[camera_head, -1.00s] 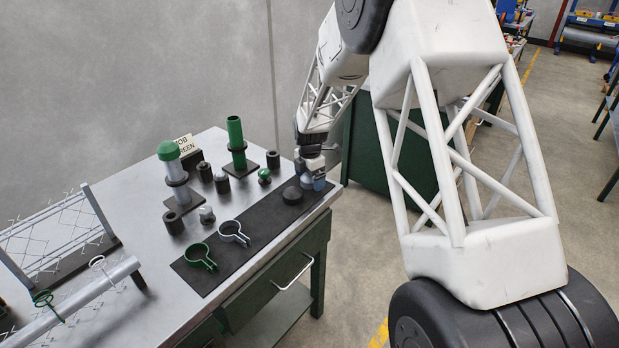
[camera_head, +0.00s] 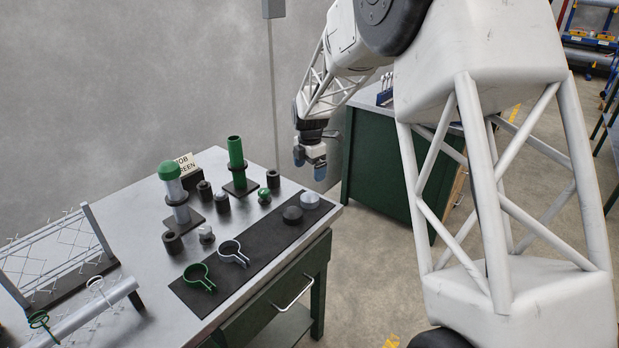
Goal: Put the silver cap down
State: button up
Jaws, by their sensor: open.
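Nothing hides the silver cap.
A green ring clamp (camera_head: 199,277) and a silver ring clamp (camera_head: 233,252) lie on the mat's near part. A green-capped post (camera_head: 172,182), a green tube (camera_head: 236,160) and several small fittings stand behind it. A mesh panel (camera_head: 60,255) stands at left.

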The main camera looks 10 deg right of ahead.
jog(key=shift+r, duration=0.45)
dwell(0.5)
jog(key=s+d+r+m, duration=0.2)
jog(key=s+r+m, duration=0.25)
jog(key=s, duration=0.35)
jog(key=s+d+r+m+t, duration=0.1)
jog(key=s+d+r+m, duration=0.15)
jog(key=s+r, duration=0.4)
jog(key=s+d+r+m, duration=0.1)
jog(key=s+r+m, duration=0.3)
jog(key=s, duration=0.6)
jog(key=s+d+f+m, duration=0.1)
jog(key=s+m, duration=0.5)
jog(key=s, duration=0.7)
jog(key=s+d+f+m+t, duration=0.1)
jog(key=s+m, duration=0.6)
jog(key=s, duration=0.7)
jog(key=shift+d+f+t, duration=0.3)
jog(key=shift+d+f, duration=0.15)
